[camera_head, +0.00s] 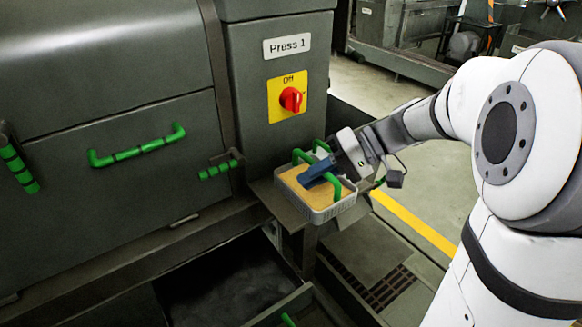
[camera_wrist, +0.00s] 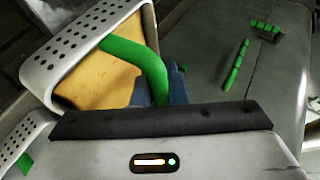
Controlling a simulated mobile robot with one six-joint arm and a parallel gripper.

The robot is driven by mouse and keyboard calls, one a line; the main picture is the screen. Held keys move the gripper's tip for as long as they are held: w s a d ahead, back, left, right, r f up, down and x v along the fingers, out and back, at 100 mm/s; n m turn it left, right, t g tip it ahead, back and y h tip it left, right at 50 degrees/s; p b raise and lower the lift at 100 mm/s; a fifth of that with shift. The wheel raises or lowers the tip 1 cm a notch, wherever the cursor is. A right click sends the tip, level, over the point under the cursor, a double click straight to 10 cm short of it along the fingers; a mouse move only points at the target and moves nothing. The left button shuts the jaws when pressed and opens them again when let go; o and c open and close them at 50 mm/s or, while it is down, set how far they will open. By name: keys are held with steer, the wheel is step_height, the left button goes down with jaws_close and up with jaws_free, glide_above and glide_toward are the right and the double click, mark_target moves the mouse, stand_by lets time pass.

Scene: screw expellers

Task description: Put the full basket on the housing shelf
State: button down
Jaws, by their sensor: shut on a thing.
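The basket (camera_head: 318,208) is a light grey perforated tray full of yellowish material, with green handles. In the head view it is at the housing shelf (camera_head: 286,206), a dark metal ledge below the Press 1 panel. Whether it rests fully on the shelf or hangs just above it I cannot tell. My gripper (camera_head: 322,172) reaches in from the right, its blue fingers shut on a green handle of the basket. In the wrist view the basket (camera_wrist: 92,62) appears tilted, with the handle (camera_wrist: 140,58) running down between the fingers (camera_wrist: 172,88).
The press housing (camera_head: 130,150) with green handles stands left of the shelf. A red switch (camera_head: 291,99) set to Off is above it. An open dark bin (camera_head: 235,285) lies below. The floor at right with a yellow line (camera_head: 415,225) is mostly clear.

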steer(key=p, duration=0.2)
glide_above(287, 177)
steer(key=shift+d+r, duration=0.1)
steer(key=shift+d, duration=0.1)
step_height(287, 177, down, 2)
steer(key=shift+w+f, duration=0.1)
steer(key=shift+f, duration=0.1)
step_height(287, 177, down, 4)
steer(key=shift+r+p, duration=0.25)
steer(key=shift+p, duration=0.05)
steer(key=shift+w+a+f, duration=0.1)
steer(key=shift+a+f, duration=0.05)
steer(key=shift+f, duration=0.5)
steer(key=shift+f, duration=0.15)
steer(key=c, duration=1.5)
jaws_free()
steer(key=shift+o, duration=0.2)
